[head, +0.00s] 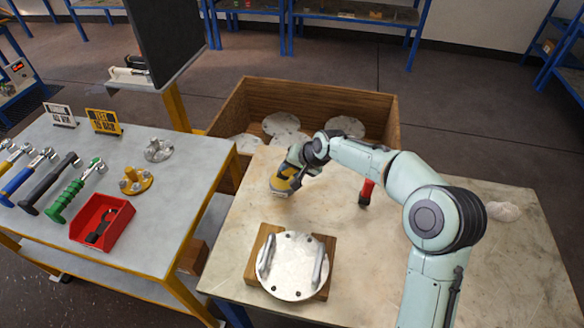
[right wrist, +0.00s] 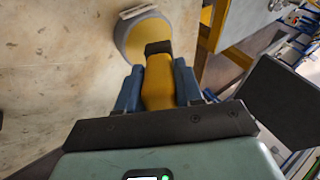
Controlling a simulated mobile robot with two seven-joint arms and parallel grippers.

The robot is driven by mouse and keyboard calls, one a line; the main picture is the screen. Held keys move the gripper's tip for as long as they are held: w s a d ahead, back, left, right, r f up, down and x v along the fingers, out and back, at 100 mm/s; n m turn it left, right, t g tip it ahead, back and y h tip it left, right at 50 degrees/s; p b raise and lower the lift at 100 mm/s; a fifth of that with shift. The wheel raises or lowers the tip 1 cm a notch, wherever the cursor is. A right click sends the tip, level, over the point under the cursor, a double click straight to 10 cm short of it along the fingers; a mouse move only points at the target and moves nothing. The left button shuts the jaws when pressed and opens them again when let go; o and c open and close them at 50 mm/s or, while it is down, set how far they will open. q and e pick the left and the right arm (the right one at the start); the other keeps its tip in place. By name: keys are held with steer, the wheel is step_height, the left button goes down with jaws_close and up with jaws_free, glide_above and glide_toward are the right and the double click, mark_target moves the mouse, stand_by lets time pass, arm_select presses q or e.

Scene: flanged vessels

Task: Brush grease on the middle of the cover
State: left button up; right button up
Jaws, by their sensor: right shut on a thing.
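The cover (head: 293,268) is a round silvery plate with two bar handles and small dark holes. It lies on a wooden block at the front of the right table. My right gripper (head: 291,174) is beyond it, low over the table, shut on a yellow-handled brush (right wrist: 157,82) with a dark band at its far end. The brush end is at a round grey-rimmed tin (head: 279,188) with yellow inside, which also shows in the right wrist view (right wrist: 137,40). The bristles are hidden, and I cannot tell whether they touch the grease. My left gripper is not in view.
A red-handled tool (head: 367,190) stands right of the gripper, and a whitish rag (head: 503,211) lies far right. Behind is a wooden crate (head: 322,99) with round plates. The left table (head: 185,200) holds tools, a red tray and flanges. The table around the cover is clear.

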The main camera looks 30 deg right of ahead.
arm_select(q)
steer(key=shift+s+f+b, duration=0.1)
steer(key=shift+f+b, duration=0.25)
steer(key=shift+b, duration=0.05)
arm_select(e)
steer(key=shift+f, duration=0.6)
stand_by(0.8)
steer(key=shift+r+p, duration=2.2)
steer(key=shift+r, duration=1.4)
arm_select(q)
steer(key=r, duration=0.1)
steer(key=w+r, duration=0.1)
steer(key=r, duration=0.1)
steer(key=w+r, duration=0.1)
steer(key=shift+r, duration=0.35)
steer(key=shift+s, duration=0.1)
arm_select(e)
steer(key=shift+f, duration=0.1)
